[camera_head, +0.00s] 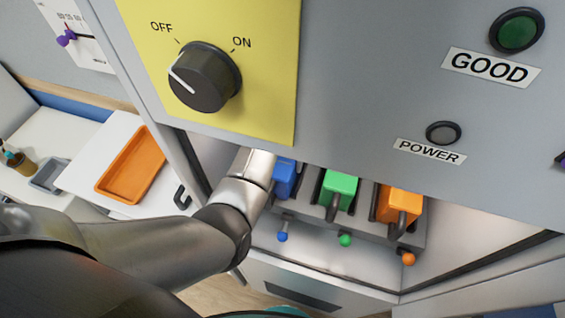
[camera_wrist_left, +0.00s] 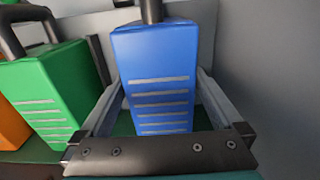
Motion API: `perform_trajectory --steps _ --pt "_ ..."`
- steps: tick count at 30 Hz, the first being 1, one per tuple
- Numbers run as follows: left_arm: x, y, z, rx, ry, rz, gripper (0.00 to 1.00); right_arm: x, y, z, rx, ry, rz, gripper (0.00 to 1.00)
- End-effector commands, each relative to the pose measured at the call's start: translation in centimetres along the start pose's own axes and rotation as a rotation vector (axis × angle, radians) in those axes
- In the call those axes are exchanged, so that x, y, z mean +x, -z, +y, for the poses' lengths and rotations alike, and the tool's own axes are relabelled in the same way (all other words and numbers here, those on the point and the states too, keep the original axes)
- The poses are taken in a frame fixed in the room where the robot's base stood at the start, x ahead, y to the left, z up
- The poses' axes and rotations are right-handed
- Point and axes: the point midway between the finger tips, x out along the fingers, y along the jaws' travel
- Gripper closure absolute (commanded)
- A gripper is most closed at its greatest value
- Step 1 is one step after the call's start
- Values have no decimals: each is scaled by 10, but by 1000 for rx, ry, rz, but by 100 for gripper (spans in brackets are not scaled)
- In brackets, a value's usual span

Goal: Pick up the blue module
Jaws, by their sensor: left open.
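The blue module (camera_head: 285,178) sits in the leftmost slot of a grey rack under the cabinet's overhang, partly hidden by my left arm. In the left wrist view the blue module (camera_wrist_left: 158,75) fills the middle, with pale stripes on its face and a dark handle at the top. My left gripper (camera_wrist_left: 160,90) is open, with one finger along each side of the blue module. I cannot tell whether the fingers touch it. In the head view the fingers are hidden by the overhang and arm. My right gripper is not in view.
A green module (camera_head: 340,188) and an orange module (camera_head: 401,203) stand to the right in the rack. Small blue, green and orange knobs line its front. A yellow panel with an OFF/ON dial (camera_head: 204,77) overhangs. An orange tray (camera_head: 131,166) lies on the left table.

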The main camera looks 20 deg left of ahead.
Motion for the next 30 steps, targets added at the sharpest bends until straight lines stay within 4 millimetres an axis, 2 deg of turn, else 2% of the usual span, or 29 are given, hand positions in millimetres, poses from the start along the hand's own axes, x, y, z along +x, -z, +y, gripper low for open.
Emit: perform_trajectory --steps 4,12,30 --pt "12 0 0 0 0 -1 0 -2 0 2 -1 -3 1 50" --pt "14 0 0 0 0 0 0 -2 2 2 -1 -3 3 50" --pt "13 0 0 0 0 1 68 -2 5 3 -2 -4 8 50"
